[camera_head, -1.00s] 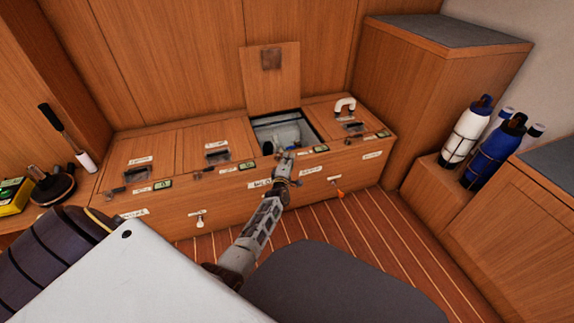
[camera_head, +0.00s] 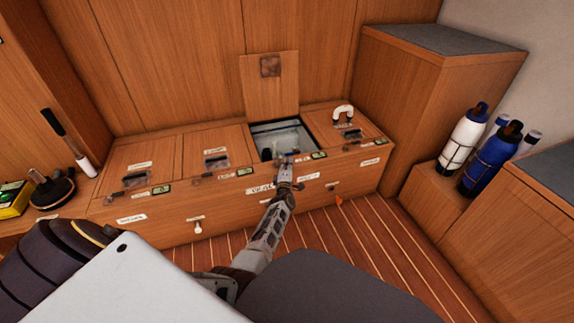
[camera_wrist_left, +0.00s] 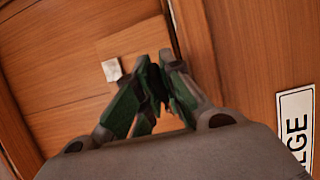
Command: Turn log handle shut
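The wooden bench has an open hatch (camera_head: 272,136) with its lid (camera_head: 270,85) raised against the wall. My left gripper (camera_head: 285,158) is at the hatch's front edge, among small handles and labels. In the left wrist view its green-padded fingertips (camera_wrist_left: 158,62) are close together in front of wood. Something dark shows between the fingers, but I cannot tell whether they grip it. A label ending in "LGE" (camera_wrist_left: 296,128) is at the right there. I cannot read which handle is marked log; the other labels are too small. My right gripper is not in view.
A white knob (camera_head: 197,227) and an orange handle (camera_head: 338,200) are on the bench front. A white curved pipe (camera_head: 343,112) stands on the right lid. White (camera_head: 466,140) and blue (camera_head: 490,160) bottles stand at the right. The striped floor (camera_head: 350,230) before the bench is clear.

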